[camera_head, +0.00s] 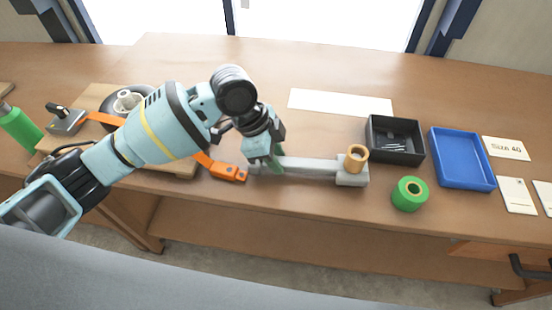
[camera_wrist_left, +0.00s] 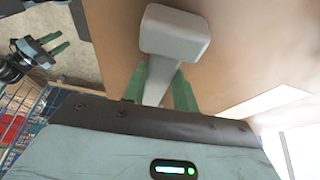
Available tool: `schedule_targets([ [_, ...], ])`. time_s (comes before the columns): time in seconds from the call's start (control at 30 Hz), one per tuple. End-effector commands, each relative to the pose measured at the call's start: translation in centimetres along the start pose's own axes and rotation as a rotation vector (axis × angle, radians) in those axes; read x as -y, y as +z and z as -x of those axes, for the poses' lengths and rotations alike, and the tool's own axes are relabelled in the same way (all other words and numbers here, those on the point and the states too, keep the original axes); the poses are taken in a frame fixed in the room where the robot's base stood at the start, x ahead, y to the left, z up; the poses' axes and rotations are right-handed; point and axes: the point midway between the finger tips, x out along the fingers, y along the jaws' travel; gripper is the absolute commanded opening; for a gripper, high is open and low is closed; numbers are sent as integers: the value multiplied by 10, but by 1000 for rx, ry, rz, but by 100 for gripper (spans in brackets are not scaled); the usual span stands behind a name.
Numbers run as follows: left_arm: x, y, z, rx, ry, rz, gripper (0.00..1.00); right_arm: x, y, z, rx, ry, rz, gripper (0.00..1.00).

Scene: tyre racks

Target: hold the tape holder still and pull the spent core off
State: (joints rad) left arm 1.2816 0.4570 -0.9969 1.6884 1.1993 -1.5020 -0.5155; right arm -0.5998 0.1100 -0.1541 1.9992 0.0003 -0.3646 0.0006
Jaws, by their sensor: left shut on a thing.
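The grey tape holder (camera_head: 310,166) lies on the bench, its long bar running left to right with a block at its right end. A tan spent core (camera_head: 356,156) sits upright on that block. My left gripper (camera_head: 275,166) is shut on the bar near its left end. In the left wrist view the green fingers of my left gripper (camera_wrist_left: 162,84) stand on both sides of the bar, and the holder's rounded end (camera_wrist_left: 175,34) shows beyond them. My right gripper (camera_wrist_left: 47,48) shows there too, fingers apart and empty, away from the holder.
A green tape roll (camera_head: 410,194) lies right of the holder. Behind are a black bin (camera_head: 394,122) with small items and a blue tray (camera_head: 459,187). An orange strap tool (camera_head: 228,172) is close left of my left gripper. A white sheet (camera_head: 340,103) lies behind.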

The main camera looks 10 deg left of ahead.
Motion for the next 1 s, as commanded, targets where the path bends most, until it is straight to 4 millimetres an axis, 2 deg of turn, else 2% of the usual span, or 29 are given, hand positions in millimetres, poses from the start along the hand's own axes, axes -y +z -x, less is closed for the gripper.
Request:
schedule_targets([
  [0.13, 1, 5, -11, -1, -2, 2, 4, 0, 0, 0, 1, 0, 0, 36],
  [0.57, 0, 7, -16, -1, -2, 1, 4, 0, 0, 0, 1, 0, 0, 36],
  [0.6, 0, 7, -16, -1, -2, 1, 32, 0, 0, 0, 1, 0, 0, 36],
  [0.73, 0, 7, -16, 0, -2, 1, 49, 0, 1, 0, 1, 0, 0, 36],
  [1.0, 0, 7, -15, 0, -2, 1, 50, 0, 1, 0, 1, 0, 0, 36],
])
